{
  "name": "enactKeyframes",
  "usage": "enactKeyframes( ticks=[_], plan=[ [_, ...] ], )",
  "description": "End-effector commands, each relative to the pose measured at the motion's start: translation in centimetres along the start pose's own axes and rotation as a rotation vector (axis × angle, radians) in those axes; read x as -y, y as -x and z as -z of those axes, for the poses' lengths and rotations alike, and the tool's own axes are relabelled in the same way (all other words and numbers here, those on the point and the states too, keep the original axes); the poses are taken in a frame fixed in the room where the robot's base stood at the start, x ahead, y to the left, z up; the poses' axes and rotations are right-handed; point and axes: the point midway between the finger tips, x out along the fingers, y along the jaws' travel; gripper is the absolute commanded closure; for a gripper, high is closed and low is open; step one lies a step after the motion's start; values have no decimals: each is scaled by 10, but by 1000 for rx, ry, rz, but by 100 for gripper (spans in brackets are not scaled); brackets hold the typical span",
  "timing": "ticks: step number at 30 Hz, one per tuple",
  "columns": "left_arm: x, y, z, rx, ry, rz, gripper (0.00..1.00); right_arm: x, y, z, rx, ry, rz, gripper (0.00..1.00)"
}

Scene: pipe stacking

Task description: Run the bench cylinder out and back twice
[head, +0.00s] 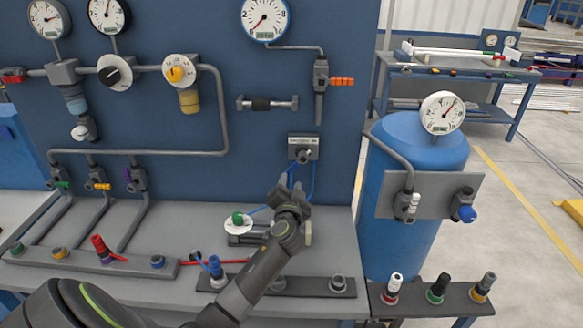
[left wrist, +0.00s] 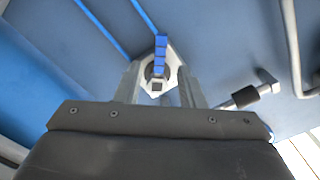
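A small horizontal cylinder (head: 267,104) with a dark middle and grey ends is mounted on the blue panel. What looks like the same cylinder shows at the right of the left wrist view (left wrist: 246,96). A grey valve box (head: 303,146) with a dark knob and blue tubes below it sits lower on the panel. My left gripper (head: 293,187) is just below the valve box, in front of the tubes. In the left wrist view its fingers (left wrist: 158,88) are apart, with a pale plate and blue segmented part (left wrist: 160,55) between them; contact is unclear. My right gripper is out of view.
A pressure gauge (head: 265,18) hangs above the cylinder. A white-and-green dial (head: 238,222) stands on the bench left of my left gripper. A fitting rail (head: 310,288) runs along the front. A blue tank (head: 400,240) stands at the right.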

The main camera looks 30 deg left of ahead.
Motion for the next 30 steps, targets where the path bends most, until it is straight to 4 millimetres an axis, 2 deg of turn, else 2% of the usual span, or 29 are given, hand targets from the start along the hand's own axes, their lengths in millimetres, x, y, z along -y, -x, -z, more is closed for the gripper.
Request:
enactKeyframes(
  ticks=[9, 15, 21, 30],
  plan=[
    [1, -48, 1, 0, -1, 1, 65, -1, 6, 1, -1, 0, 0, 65],
    [0, -68, 0, 1, -1, 0, 65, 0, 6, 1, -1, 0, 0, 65],
    [0, -76, -1, 1, 1, -1, 65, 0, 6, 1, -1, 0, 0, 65],
    [0, -77, -1, 1, 1, -1, 66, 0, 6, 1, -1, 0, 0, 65]
  ],
)
